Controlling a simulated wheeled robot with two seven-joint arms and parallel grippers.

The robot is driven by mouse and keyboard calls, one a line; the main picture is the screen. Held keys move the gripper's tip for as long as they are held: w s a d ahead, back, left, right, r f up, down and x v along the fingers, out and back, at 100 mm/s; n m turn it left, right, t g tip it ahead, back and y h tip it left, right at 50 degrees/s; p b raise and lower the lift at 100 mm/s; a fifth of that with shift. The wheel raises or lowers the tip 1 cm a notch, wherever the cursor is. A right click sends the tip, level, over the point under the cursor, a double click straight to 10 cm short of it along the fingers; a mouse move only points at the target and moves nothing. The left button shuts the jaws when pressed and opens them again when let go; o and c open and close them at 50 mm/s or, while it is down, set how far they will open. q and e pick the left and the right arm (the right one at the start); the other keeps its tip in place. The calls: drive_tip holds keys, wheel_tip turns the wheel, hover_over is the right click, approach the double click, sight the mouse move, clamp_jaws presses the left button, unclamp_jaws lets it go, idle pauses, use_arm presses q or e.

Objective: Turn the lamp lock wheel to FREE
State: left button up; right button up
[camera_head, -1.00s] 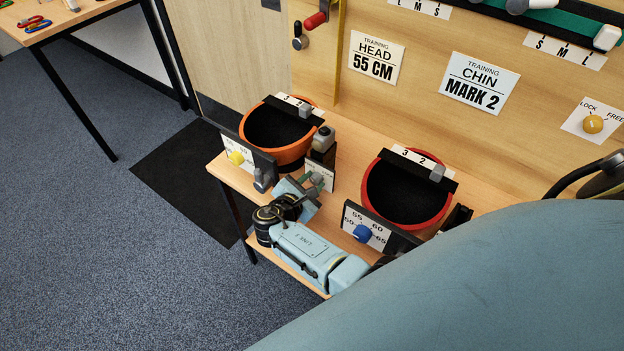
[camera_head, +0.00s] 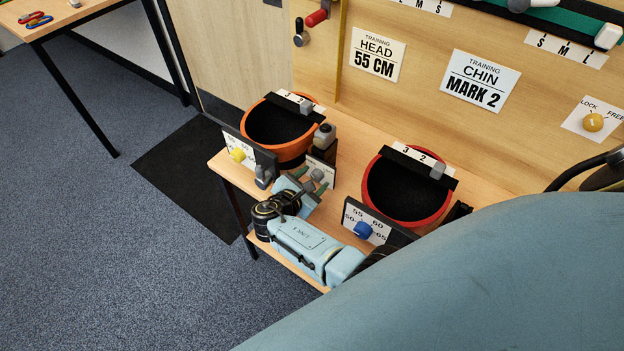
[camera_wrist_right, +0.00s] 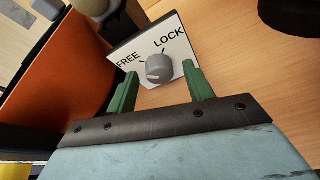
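A grey lock wheel (camera_wrist_right: 159,68) sits on a white plate marked FREE and LOCK (camera_wrist_right: 178,42) in the right wrist view. A pale mark shows on its lower left face; I cannot tell which word it points to. My right gripper (camera_wrist_right: 160,70) is open, its green fingers on either side of the wheel with visible gaps. In the head view the wheel (camera_head: 317,175) stands beside the orange helmet (camera_head: 297,150), with my right gripper (camera_head: 312,182) at it. My left gripper is not in view.
A red helmet (camera_head: 440,213) with a blue knob (camera_head: 363,230) stands to the right on the bench (camera_head: 345,165). A yellow knob (camera_head: 592,122) marked LOCK and FREE is on the wall board.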

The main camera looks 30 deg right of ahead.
drive_tip(key=p+v, duration=0.1)
drive_tip(key=v, duration=1.2)
drive_tip(key=shift+a, duration=0.2)
drive_tip(key=shift+s, duration=0.1)
